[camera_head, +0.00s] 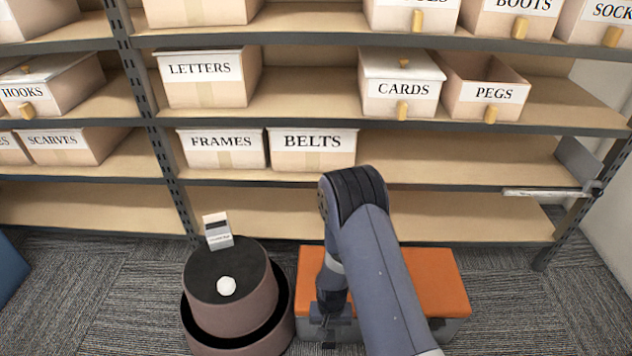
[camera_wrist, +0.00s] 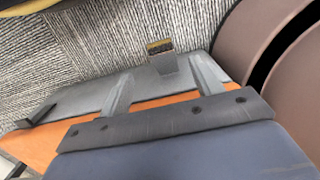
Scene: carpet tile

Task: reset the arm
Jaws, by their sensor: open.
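My arm reaches down over the orange-topped grey bench (camera_head: 432,280). My gripper (camera_head: 328,328) hangs at the bench's front left part, pointing down. In the wrist view my gripper (camera_wrist: 162,78) has its two fingers spread apart with nothing held between them. Behind the fingers, the wrist view shows the bench's orange top (camera_wrist: 40,145) and grey side. I cannot tell whether the fingers touch the bench.
A round brown stand (camera_head: 232,312) is close left of the bench, holding a white ball (camera_head: 226,286) and a small grey-white box (camera_head: 218,232). Shelving (camera_head: 480,218) with labelled bins stands behind. Carpet (camera_head: 525,305) is clear at right.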

